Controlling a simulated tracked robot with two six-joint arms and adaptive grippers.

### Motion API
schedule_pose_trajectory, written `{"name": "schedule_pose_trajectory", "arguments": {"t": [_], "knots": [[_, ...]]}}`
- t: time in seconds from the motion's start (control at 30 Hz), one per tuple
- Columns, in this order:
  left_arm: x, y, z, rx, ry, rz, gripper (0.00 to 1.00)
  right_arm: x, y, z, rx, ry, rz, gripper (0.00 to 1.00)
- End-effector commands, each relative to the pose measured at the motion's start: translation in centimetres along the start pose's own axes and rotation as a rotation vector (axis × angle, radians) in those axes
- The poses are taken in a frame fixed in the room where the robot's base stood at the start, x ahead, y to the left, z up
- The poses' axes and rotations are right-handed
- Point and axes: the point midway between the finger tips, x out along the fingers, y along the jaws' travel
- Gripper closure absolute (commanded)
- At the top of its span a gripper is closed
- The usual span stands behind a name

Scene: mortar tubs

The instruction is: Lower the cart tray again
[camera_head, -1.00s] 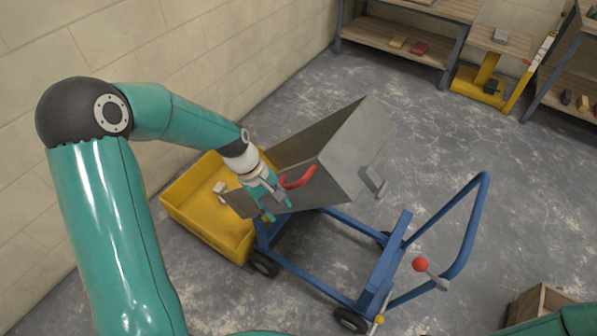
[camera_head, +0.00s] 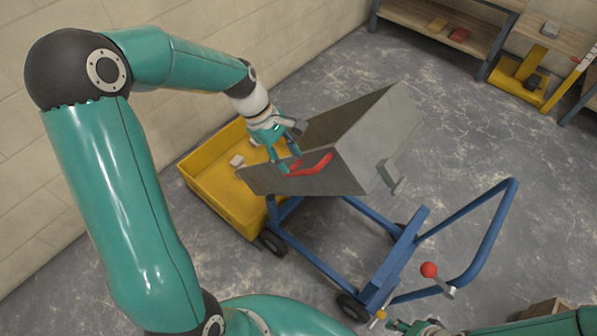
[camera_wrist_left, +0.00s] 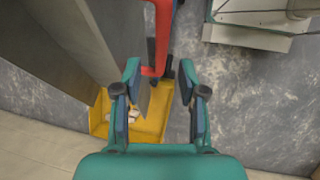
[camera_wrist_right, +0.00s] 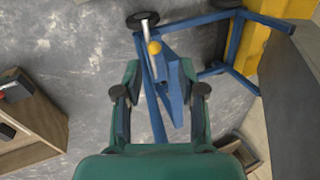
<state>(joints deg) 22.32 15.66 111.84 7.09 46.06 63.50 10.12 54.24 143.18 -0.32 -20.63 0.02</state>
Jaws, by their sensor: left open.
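The grey cart tray (camera_head: 365,145) is tilted up on its blue cart frame (camera_head: 325,262), its low end by the yellow tub. A red handle (camera_head: 312,165) sits on the tray's near side. My left gripper (camera_head: 291,164) is open at the handle's left end; in the left wrist view the red handle (camera_wrist_left: 160,38) reaches toward the gap between the fingertips (camera_wrist_left: 160,68). Whether they touch is unclear. My right gripper (camera_wrist_right: 160,75) is open, with a yellow-knobbed pin (camera_wrist_right: 154,47) beyond its fingers; it barely shows in the head view. A red-knobbed lever (camera_head: 429,270) stands on the cart.
The yellow tub (camera_head: 225,205) stands on the floor by the wall, with a pale block (camera_head: 237,161) in it. A blue push bar (camera_head: 497,232) rises at the cart's right end. A wooden box (camera_head: 545,309) is at lower right. Shelves (camera_head: 450,28) stand at the back.

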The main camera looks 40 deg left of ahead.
Motion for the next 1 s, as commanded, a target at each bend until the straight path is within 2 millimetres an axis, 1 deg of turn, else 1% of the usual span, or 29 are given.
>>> {"name": "schedule_pose_trajectory", "arguments": {"t": [0.03, 0.1, 0.2, 0.3, 0.5, 0.77, 0.87, 1.0], "knots": [[1.3, -0.1, 0.1, 0.001, -0.002, -0.006, 0.59, 0.0, 0.0, 0.0, 0.0, 0.0, 0.0, 0.6], [2.6, -0.1, 0.1, 0.002, -0.002, -0.006, 0.59, 0.1, 0.0, 0.0, 0.0, 0.0, 0.0, 0.6], [4.3, -0.1, 0.1, 0.002, -0.002, -0.004, 0.59, 0.1, 0.0, 0.0, 0.0, 0.0, 0.0, 0.6], [5.5, 0.0, 0.1, 0.003, -0.002, -0.003, 0.59, 0.1, 0.0, 0.0, 0.0, 0.0, 0.0, 0.6], [6.6, 0.0, 0.1, 0.003, -0.001, -0.001, 0.59, 0.1, 0.0, 0.0, 0.0, 0.0, 0.0, 0.6], [6.7, 0.1, 0.1, 0.004, 0.0, -0.001, 0.59, 0.1, 0.0, 0.0, 0.0, 0.0, 0.0, 0.6], [6.7, 0.1, 0.1, 0.004, 0.0, -0.001, 0.74, 0.1, 0.0, 0.0, 0.0, 0.0, 0.0, 0.6], [6.7, 0.1, 0.1, 0.004, 0.0, 0.0, 0.97, 0.1, 0.0, 0.0, 0.0, 0.0, 0.0, 0.6]]}}
